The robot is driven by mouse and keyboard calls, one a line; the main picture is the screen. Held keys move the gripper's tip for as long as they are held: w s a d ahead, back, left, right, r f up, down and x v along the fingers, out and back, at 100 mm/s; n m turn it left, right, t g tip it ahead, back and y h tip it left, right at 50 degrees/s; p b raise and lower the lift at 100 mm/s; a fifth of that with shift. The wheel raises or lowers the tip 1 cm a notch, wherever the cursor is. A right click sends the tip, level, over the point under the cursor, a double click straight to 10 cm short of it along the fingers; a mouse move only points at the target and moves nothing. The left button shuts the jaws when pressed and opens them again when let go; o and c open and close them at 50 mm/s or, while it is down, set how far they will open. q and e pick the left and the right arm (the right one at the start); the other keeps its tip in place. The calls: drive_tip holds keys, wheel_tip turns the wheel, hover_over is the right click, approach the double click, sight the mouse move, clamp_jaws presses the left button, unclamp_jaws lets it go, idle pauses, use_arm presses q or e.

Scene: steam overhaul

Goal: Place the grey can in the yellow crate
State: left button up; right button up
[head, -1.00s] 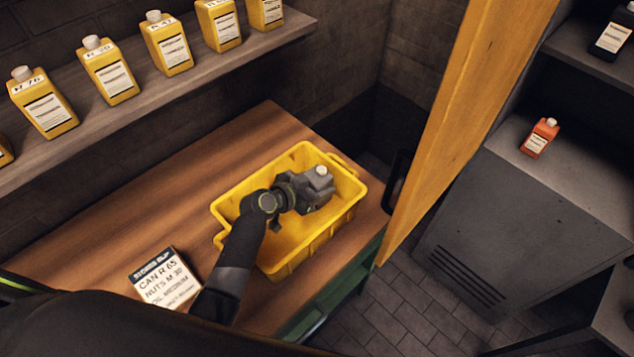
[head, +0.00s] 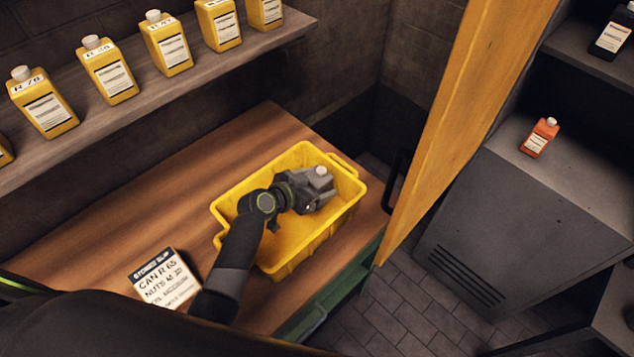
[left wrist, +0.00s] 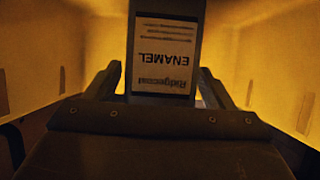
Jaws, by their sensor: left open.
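The grey can (head: 322,181) has a pale cap and is inside the yellow crate (head: 282,268), toward its right end. In the left wrist view the can (left wrist: 165,22) shows a label reading Ridgecoat ENAMEL, upside down in the picture. My left gripper (head: 311,193) reaches down into the crate at the can. Its open fingers (left wrist: 160,88) stand on both sides of the can. The can's base is hidden, so I cannot see its contact with the crate floor. My right gripper is not in view.
The crate stands on a wooden bench (head: 200,190) near its right end. A storing slip (head: 163,278) lies left of my arm. Several yellow bottles (head: 108,70) stand on the wall shelf. A yellow-orange panel (head: 470,110) rises at the right, before a grey cabinet with a red bottle (head: 540,137).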

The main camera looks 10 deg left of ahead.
use_arm(q)
drive_tip(key=b+v, duration=0.1)
drive_tip(key=v, duration=0.6)
drive_tip(key=shift+a, duration=0.1)
idle(0.5)
